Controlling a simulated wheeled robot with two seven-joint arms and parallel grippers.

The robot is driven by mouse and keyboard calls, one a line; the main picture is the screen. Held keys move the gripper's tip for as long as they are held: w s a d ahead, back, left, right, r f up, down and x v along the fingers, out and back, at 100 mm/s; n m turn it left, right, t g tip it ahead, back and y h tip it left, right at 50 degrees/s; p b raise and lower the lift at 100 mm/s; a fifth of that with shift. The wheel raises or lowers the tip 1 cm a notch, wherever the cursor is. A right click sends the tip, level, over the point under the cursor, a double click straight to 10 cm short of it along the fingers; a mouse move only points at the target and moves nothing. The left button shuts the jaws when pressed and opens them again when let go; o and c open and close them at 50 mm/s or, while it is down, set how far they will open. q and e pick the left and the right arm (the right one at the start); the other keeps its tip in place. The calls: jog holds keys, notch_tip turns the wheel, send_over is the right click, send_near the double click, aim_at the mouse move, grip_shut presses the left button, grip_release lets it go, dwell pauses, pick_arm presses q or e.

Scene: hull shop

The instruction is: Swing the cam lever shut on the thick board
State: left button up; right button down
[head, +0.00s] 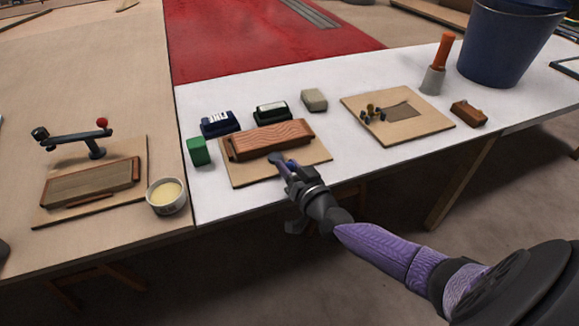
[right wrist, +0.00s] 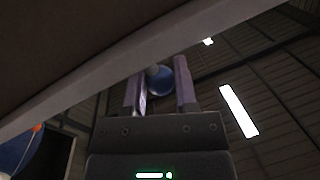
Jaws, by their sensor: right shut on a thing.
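The thick reddish-brown board (head: 272,138) lies on a light base plate (head: 242,177) on the white table, in the middle of the head view. My right gripper (head: 284,166) is at the front edge of that plate, in front of the board. In the right wrist view a blue ball knob (right wrist: 159,80) sits between the two purple fingers of my right gripper (right wrist: 160,88), which is shut on it. A small dark round part (head: 275,157) shows just beyond the fingertips. The rest of the cam lever is hidden by the gripper. My left gripper is not in view.
At left, another plate holds a flatter board (head: 90,184) and a lever with a red knob (head: 102,122). A cup (head: 167,196), a green block (head: 198,151), and dark stamp-like blocks (head: 220,123) stand near. A blue bucket (head: 505,45) is at right.

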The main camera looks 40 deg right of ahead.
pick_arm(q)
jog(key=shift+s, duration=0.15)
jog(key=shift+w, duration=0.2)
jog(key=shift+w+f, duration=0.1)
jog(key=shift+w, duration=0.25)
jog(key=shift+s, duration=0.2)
